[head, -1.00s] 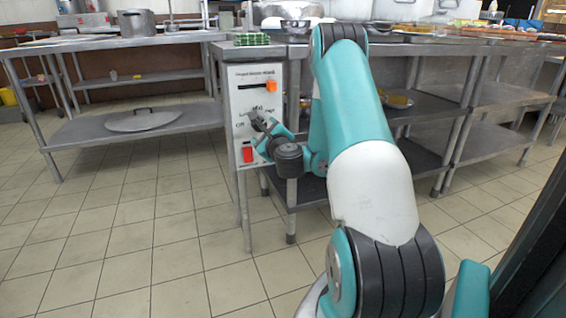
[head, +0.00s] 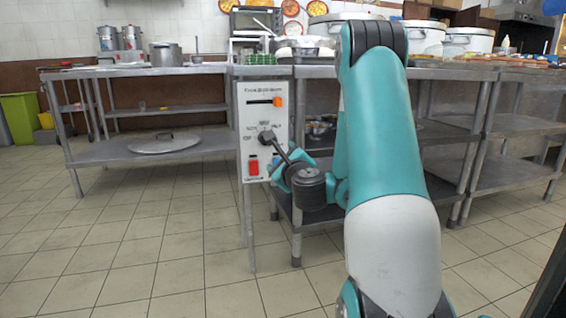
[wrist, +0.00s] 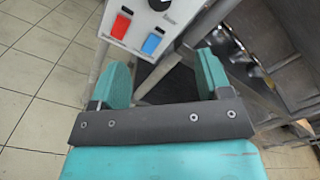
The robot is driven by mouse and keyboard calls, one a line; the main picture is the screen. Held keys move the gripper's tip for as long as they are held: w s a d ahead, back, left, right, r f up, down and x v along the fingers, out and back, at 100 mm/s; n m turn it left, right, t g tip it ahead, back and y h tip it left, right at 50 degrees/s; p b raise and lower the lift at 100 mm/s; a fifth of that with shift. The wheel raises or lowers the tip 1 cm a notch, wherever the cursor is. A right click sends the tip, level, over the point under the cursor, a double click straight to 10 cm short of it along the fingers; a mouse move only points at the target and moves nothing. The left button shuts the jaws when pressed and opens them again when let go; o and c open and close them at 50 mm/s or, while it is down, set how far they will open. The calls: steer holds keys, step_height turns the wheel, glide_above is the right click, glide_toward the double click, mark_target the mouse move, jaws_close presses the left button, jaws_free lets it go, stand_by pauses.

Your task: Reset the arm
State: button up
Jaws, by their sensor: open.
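My gripper (wrist: 163,68) is open, with its two teal fingers apart and nothing between them in the wrist view. In the head view my gripper (head: 284,170) is in front of the lower part of a white control panel (head: 243,112). The panel has an orange slider (head: 278,101), a dark round knob (head: 266,138) and a red switch (head: 253,166). In the wrist view the red switch (wrist: 121,25) and a blue switch (wrist: 152,43) lie beyond the fingers, below the dark knob (wrist: 160,4). Contact with the panel cannot be told.
Steel tables stand left (head: 200,71) and right of the panel. A pot lid (head: 165,145) lies on the left lower shelf. A pot (head: 165,54) and a green item (head: 256,59) are on top. Tiled floor (head: 130,250) in front is clear.

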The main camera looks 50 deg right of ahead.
stand_by(0.3)
steer(key=w+a+r+n+y+p, duration=0.3)
steer(key=a+r+n+y+p, duration=0.15)
steer(key=a+n+y, duration=0.65)
steer(key=w+a+r+n+y+p, duration=0.25)
steer(key=a+r+n+y, duration=0.25)
steer(key=a+n, duration=0.75)
steer(key=s+a+r+n+g+y+p, duration=0.1)
steer(key=s+a+n+g+y+p, duration=0.15)
steer(key=a, duration=0.45)
steer(key=s+a+r+n+g+y+p, duration=0.1)
steer(key=s+a+n+g, duration=0.25)
steer(key=a, duration=0.45)
steer(key=s+a+r+n+g+h+p, duration=0.15)
steer(key=s+a+n+g+p, duration=0.25)
steer(key=s+n+g, duration=0.55)
steer(key=s+d+r+n+h+p, duration=0.1)
steer(key=s+r+n+h+p, duration=0.25)
steer(key=s, duration=0.55)
step_height(320, 180, up, 36)
steer(key=m+p, duration=0.1)
steer(key=p, duration=3.5)
steer(key=shift+w+r+t+p, duration=0.15)
steer(key=shift+w+t+p, duration=0.05)
steer(key=shift+t+p, duration=0.25)
steer(key=shift+d, duration=0.1)
